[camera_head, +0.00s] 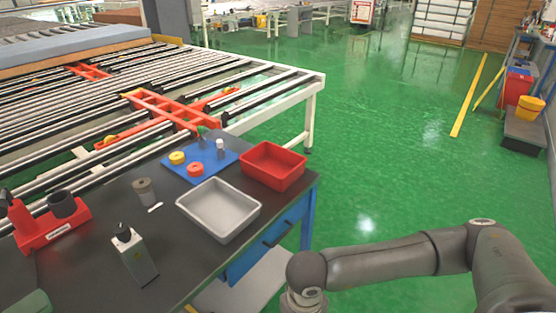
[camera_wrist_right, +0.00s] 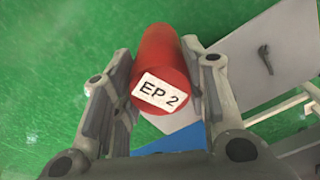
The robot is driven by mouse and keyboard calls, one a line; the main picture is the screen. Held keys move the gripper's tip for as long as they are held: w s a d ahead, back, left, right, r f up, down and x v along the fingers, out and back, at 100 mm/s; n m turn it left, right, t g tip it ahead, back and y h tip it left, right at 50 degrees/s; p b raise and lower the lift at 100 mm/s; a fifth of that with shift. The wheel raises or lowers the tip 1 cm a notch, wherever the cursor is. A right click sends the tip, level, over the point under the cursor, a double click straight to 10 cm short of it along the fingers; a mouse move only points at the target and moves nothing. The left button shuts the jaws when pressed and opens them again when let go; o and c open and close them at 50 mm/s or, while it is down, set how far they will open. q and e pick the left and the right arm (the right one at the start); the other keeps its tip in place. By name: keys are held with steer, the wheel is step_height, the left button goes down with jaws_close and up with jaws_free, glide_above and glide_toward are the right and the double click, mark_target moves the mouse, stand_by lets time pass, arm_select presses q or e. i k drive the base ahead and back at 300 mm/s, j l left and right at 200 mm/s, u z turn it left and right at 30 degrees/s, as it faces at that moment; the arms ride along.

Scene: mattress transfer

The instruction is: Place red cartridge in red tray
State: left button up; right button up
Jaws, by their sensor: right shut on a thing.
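The red cartridge (camera_wrist_right: 158,50) is a red cylinder with a white "EP 2" label on its near end. In the right wrist view my right gripper (camera_wrist_right: 163,72) is shut on it, with a finger on each side. Green floor shows behind it. My right arm shows at the lower right of the head view, beside the bench. Its gripper and the cartridge are hidden below that picture's edge. My left gripper is not in view.
A grey tray (camera_head: 218,212) stands next to the red tray. A blue mat (camera_head: 212,167) with yellow and red rings lies behind. A roller conveyor (camera_head: 150,95) runs behind the bench.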

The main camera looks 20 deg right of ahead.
mark_target(273, 171)
steer(key=i+l, duration=0.1)
steer(key=l, duration=0.25)
steer(key=i+l+u, duration=0.1)
steer(key=l, duration=0.25)
steer(key=i+l, duration=0.15)
steer(key=l, duration=0.25)
steer(key=i+l+u, duration=0.1)
steer(key=l, duration=0.25)
steer(key=i+l, duration=0.1)
steer(key=l, duration=0.25)
steer(key=u, duration=0.05)
